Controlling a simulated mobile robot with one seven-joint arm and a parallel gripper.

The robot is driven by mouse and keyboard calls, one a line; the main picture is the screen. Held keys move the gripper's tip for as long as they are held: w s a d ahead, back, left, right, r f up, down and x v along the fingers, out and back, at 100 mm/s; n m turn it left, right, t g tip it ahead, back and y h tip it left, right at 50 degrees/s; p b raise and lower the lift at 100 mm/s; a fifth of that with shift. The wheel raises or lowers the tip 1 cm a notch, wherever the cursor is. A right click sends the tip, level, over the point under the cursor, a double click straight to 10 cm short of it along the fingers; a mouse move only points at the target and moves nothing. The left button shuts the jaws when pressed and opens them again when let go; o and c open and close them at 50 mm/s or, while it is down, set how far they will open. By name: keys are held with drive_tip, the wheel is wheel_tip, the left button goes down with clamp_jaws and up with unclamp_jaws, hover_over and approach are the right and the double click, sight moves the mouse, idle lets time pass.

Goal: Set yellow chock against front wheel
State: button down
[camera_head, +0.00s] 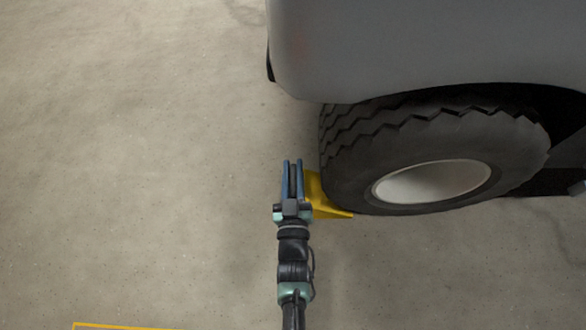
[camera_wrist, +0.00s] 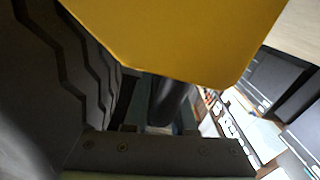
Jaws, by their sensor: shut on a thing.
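The yellow chock (camera_head: 327,207) is a wedge on or just above the floor at the left side of the front wheel (camera_head: 350,165). It sits close against the black tyre; I cannot tell whether they touch. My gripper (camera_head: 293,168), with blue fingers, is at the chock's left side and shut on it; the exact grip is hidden. In the wrist view the yellow chock (camera_wrist: 185,35) fills the top middle, and the treaded tyre of the front wheel (camera_wrist: 55,75) stands to its left.
The grey vehicle body (camera_head: 420,45) overhangs the wheel at the upper right. Bare concrete floor (camera_head: 140,150) lies open to the left. A yellow floor line (camera_head: 110,325) shows at the bottom left. Dark and pale objects (camera_wrist: 275,75) stand in the background of the wrist view.

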sight(293, 195)
drive_tip(key=c, duration=1.1)
unclamp_jaws()
drive_tip(key=shift+f, duration=0.15)
drive_tip(key=shift+c, duration=0.2)
drive_tip(key=o, duration=0.4)
drive_tip(key=s+p, duration=0.2)
drive_tip(key=s, duration=0.1)
drive_tip(key=s+p, duration=0.1)
drive_tip(key=s, duration=0.3)
drive_tip(key=s+p, duration=0.2)
drive_tip(key=s, duration=0.1)
drive_tip(key=shift+s+r+p, duration=0.25)
drive_tip(key=shift+s+p, duration=0.05)
drive_tip(key=shift+s, duration=0.05)
drive_tip(key=shift+s+f, duration=0.1)
drive_tip(key=shift+s, duration=0.6)
